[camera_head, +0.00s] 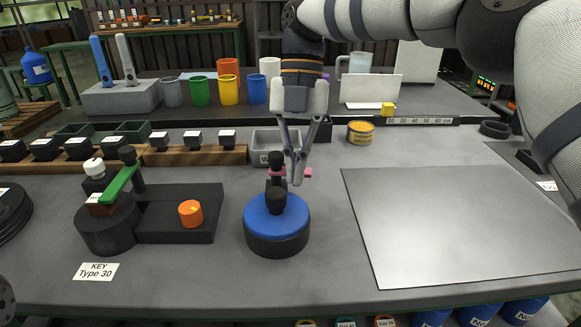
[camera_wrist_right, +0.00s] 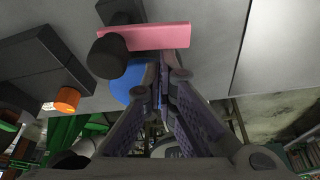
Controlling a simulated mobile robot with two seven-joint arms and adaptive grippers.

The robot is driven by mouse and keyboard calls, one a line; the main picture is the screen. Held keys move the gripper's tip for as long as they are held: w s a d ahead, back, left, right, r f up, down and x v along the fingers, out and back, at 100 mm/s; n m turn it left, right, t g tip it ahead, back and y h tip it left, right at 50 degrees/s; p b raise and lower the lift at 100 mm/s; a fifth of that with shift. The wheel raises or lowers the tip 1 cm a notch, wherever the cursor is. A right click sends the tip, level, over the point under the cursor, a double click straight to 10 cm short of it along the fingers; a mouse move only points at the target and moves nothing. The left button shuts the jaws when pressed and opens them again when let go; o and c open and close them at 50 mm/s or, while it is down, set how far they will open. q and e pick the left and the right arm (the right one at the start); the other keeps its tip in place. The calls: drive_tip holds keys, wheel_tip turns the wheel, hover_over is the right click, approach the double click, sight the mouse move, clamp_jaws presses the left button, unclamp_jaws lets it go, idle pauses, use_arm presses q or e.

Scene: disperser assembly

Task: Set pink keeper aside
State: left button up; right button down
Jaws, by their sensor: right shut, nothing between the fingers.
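The pink keeper (camera_head: 307,172) is a flat bar by the black posts (camera_head: 276,197) on the blue-topped round base (camera_head: 260,222). It also shows in the right wrist view as a pink bar (camera_wrist_right: 150,37), with a black cylinder (camera_wrist_right: 107,56) overlapping its left part. My right gripper (camera_head: 296,182) is shut and empty, pointing down right at the keeper. Its fingers hide part of the keeper in the head view. In the wrist view its fingertips (camera_wrist_right: 160,68) are just below the bar; I cannot tell whether they touch it. My left gripper is not in view.
A black fixture with a green lever (camera_head: 120,182) and an orange knob (camera_head: 190,212) stands to the left. A grey bin (camera_head: 262,148) is behind. A grey plate (camera_head: 460,220) lies clear on the right. A yellow can (camera_head: 360,133) and coloured cups stand farther back.

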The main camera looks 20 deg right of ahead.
drive_tip(key=shift+r, duration=0.1)
idle(0.7)
wheel_tip(320, 180, up, 10)
idle(0.4)
drive_tip(key=shift+d, duration=0.1)
